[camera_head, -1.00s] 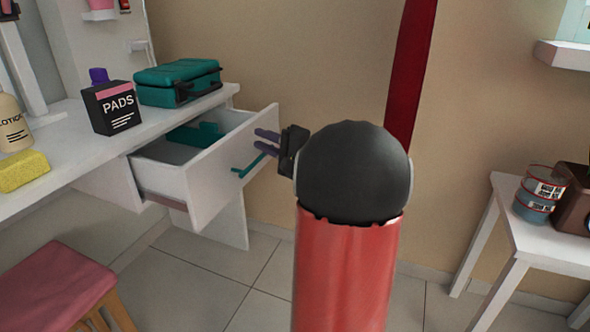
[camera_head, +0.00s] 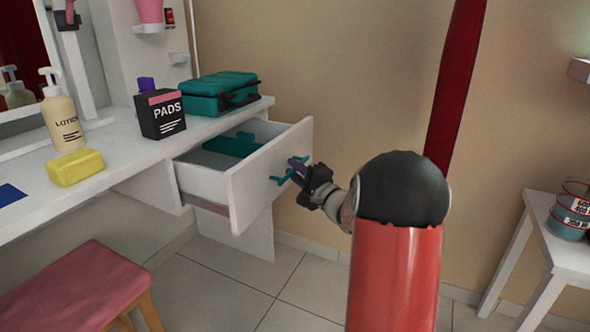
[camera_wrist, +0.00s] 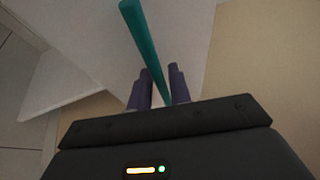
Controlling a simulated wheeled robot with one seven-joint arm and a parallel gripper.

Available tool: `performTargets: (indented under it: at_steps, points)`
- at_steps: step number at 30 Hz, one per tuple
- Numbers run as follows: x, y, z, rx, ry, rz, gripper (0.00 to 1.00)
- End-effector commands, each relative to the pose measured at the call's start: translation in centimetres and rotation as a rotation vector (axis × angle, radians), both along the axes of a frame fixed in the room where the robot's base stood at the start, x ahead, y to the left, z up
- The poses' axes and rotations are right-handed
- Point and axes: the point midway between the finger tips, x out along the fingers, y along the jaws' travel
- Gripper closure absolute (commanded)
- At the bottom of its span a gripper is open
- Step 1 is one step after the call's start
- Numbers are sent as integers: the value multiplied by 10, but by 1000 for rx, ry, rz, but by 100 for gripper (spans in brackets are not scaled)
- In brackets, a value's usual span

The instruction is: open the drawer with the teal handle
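The drawer (camera_head: 251,188) is pulled part way out of the white dressing table. Its teal handle (camera_head: 280,178) runs across the outside of its white front. My gripper (camera_head: 294,164) is at the right part of this handle, with its purple fingers at the bar. In the wrist view, the teal handle (camera_wrist: 140,35) slants down between the two fingers (camera_wrist: 160,80), which stand apart with a small gap. Whether either finger touches the bar is hard to see. A teal item (camera_head: 232,144) lies inside the drawer.
On the tabletop are a teal case (camera_head: 218,92), a black pads box (camera_head: 162,117), a lotion bottle (camera_head: 62,118) and a yellow block (camera_head: 76,167). A pink stool (camera_head: 75,288) stands at the lower left. A white side table (camera_head: 550,228) stands at the right.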

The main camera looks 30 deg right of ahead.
Motion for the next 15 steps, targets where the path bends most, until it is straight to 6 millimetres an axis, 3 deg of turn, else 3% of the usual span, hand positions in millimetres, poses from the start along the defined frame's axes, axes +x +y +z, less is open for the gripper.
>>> performTargets:
  at_steps: [10, 15]
  points:
    - [5, 1, 1, 0, 1, -1, 80]
    - [5, 1, 1, 0, 1, -1, 100]
